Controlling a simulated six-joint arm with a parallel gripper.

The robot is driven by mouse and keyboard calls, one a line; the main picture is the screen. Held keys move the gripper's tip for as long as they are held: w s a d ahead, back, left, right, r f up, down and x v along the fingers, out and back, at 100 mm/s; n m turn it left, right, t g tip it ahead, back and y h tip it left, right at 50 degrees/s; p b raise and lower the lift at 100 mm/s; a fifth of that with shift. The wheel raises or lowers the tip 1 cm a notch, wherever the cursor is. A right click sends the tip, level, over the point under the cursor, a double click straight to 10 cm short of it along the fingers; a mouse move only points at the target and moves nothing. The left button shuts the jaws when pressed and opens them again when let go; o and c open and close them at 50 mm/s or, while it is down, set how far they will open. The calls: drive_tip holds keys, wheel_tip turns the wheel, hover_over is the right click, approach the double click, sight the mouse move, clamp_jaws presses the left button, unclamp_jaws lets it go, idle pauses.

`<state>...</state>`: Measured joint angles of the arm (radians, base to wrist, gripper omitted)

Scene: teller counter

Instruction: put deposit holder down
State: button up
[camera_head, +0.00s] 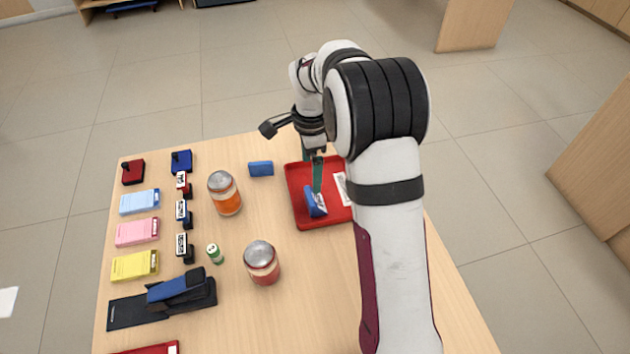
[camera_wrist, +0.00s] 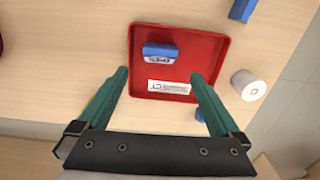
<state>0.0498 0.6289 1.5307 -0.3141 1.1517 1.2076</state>
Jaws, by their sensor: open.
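A blue block-like piece with a white printed label, which I take to be the deposit holder (camera_head: 311,204), is in the red tray (camera_head: 300,221). In the wrist view the blue holder (camera_wrist: 160,50) appears to rest on the tray floor near the upper rim of the red tray (camera_wrist: 212,52). My gripper (camera_head: 318,184) is over the tray, and its green fingers partly cover the holder in the head view. In the wrist view my gripper (camera_wrist: 161,76) is open, with nothing between its fingers.
A white label strip (camera_wrist: 168,87) lies in the tray. A white roll (camera_wrist: 249,85) stands beside it. A small blue block (camera_head: 261,168), an orange jar (camera_head: 225,195) and a red-filled jar (camera_head: 262,263) stand left of the tray. Stamps and a black-and-blue stapler (camera_head: 180,290) are farther left.

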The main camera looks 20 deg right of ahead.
drive_tip(key=s+a+r+n, duration=0.2)
drive_tip(key=s+r+n, duration=0.3)
drive_tip(key=s+r, duration=0.55)
drive_tip(key=s+a+n+y, duration=0.1)
drive_tip(key=s+a+n, duration=0.1)
drive_tip(key=s, duration=0.9)
drive_tip(key=s+a+f+n, duration=0.1)
drive_tip(key=s+n, duration=0.4)
drive_tip(key=s, duration=0.5)
drive_tip(key=shift+s+a+f+y, duration=0.3)
drive_tip(key=shift+s+a+y, duration=0.05)
drive_tip(key=shift+y, duration=0.05)
